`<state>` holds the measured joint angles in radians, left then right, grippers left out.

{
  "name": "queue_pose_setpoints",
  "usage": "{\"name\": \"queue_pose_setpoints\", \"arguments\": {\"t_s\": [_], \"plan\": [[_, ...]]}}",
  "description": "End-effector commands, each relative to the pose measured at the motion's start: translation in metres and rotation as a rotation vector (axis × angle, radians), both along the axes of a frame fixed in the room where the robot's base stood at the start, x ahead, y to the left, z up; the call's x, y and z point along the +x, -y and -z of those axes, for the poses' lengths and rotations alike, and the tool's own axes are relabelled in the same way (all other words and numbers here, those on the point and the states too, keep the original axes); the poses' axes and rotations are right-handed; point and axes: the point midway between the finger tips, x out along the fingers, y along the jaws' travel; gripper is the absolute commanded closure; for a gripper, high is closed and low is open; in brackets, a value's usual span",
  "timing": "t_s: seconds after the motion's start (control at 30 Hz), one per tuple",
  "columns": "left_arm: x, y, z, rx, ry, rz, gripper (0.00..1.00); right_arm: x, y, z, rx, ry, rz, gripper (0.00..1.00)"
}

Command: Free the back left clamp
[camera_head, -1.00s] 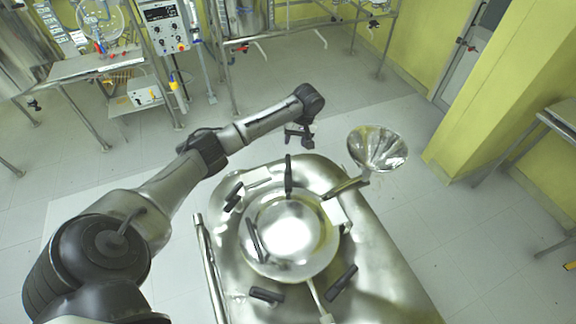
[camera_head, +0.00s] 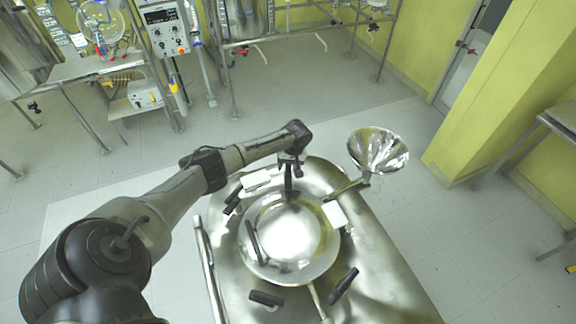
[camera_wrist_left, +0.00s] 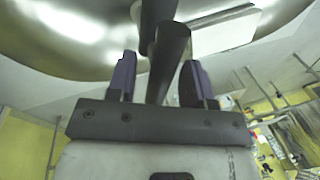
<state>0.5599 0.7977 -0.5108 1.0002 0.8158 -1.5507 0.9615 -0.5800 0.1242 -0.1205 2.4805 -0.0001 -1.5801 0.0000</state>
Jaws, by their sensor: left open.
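A round steel lid (camera_head: 292,235) sits on the steel reactor, with several black clamp handles around it. One clamp handle (camera_head: 288,181) stands upright at the back of the lid; another clamp handle (camera_head: 233,196) is at its left rear. My left gripper (camera_head: 291,160) is open at the back handle. In the left wrist view, a black bar (camera_wrist_left: 168,62), which looks like that handle, runs between the open fingers (camera_wrist_left: 159,80) of my left gripper. Whether the fingers touch it I cannot tell. My right gripper is not in view.
A steel funnel (camera_head: 377,150) stands at the lid's right rear. Two more clamp handles, one front left (camera_head: 266,298) and one front right (camera_head: 342,284), flank the lid's front. A lid handle (camera_head: 254,242) and white blocks are close by. The floor behind the reactor is clear.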

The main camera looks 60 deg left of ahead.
Motion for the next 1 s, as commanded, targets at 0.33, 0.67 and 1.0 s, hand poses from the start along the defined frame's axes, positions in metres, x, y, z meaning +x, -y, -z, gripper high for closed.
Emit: {"name": "queue_pose_setpoints", "arguments": {"t_s": [0.33, 0.67, 1.0], "plan": [[-0.0003, 0.0000, 0.0012, 0.000, 0.000, 0.000, 0.57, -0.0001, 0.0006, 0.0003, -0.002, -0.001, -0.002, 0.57], [-0.0003, -0.0002, 0.0009, 0.000, -0.001, 0.000, 0.88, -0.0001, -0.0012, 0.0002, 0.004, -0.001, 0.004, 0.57], [-0.0007, -0.0007, 0.0007, 0.001, -0.002, 0.000, 1.00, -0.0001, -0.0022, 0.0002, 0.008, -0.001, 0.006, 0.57]]}}
